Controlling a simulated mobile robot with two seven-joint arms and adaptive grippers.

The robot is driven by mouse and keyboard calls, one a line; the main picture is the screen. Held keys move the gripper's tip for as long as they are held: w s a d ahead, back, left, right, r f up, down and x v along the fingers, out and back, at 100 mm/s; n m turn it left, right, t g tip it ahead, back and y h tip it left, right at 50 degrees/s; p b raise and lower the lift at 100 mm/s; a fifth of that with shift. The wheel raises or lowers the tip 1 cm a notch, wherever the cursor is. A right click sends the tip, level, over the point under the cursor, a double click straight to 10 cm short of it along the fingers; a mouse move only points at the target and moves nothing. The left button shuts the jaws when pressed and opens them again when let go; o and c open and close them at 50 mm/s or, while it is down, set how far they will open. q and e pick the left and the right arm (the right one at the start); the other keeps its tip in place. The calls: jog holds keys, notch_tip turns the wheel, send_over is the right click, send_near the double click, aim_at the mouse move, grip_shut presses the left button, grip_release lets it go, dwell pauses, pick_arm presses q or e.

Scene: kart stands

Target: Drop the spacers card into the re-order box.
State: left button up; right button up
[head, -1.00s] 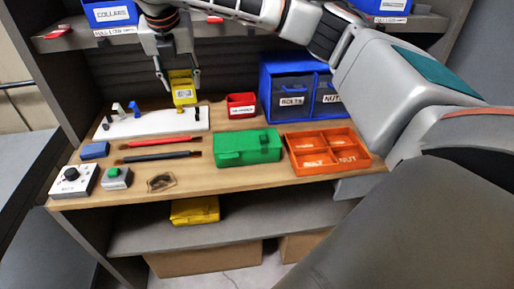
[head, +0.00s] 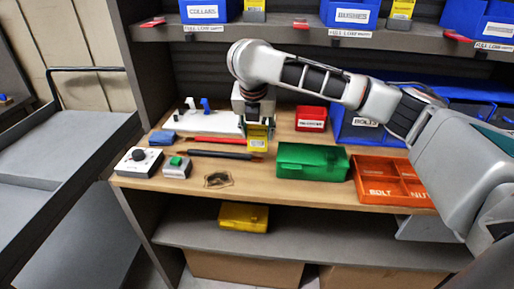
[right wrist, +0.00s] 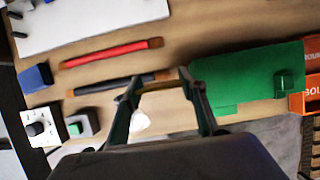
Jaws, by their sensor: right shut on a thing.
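My right gripper (head: 258,125) is shut on a small yellow card (head: 259,138), just right of the white board. The card hangs below the fingers; its print is too small to read. In the right wrist view, the fingers of the right gripper (right wrist: 160,82) show over the bench with a thin yellowish edge between them. A small red open box (head: 311,118) with a white label, likely the re-order box, stands on the bench right of the card and apart from it. My left gripper is not in view.
A green case (head: 312,161) and an orange divided tray (head: 392,182) lie at the right. Blue bins (head: 358,122) stand behind. Red and black tools (head: 225,154), a dial box (head: 139,162) and a green-button box (head: 177,168) lie left. A shelf (head: 300,33) runs above.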

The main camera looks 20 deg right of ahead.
aim_at(257, 143)
jog(key=shift+f+b, duration=0.75)
jog(key=shift+f, duration=1.65)
jog(key=shift+r, duration=0.15)
jog(key=o, duration=0.8)
